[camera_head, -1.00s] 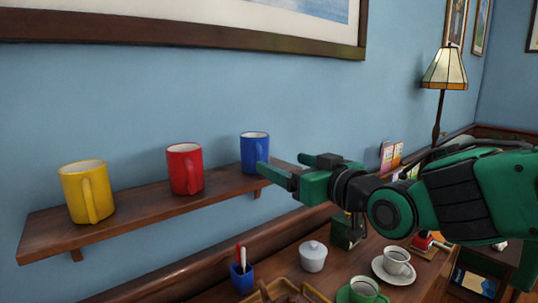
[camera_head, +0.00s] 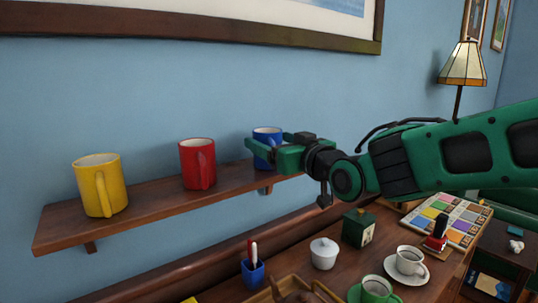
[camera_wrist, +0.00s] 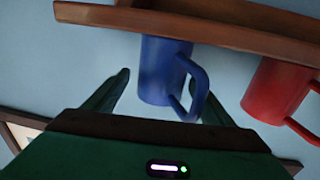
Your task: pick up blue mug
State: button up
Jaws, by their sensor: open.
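The blue mug (camera_head: 267,134) stands upright at the right end of the wooden wall shelf (camera_head: 150,200). My gripper (camera_head: 268,147) is at the mug, with its open fingers reaching to either side of it; its lower part is partly hidden behind the gripper. In the wrist view, which looks upside down, the blue mug (camera_wrist: 163,68) is between the two spread fingers, with its handle toward the right finger. I cannot tell whether either finger touches the mug.
A red mug (camera_head: 197,164) and a yellow mug (camera_head: 100,184) stand farther left on the shelf. A framed picture (camera_head: 200,38) hangs above.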

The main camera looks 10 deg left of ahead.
jog(key=shift+x, duration=0.85)
jog(key=c, duration=1.1)
jog(key=shift+c, duration=1.2)
jog(key=shift+r, duration=0.15)
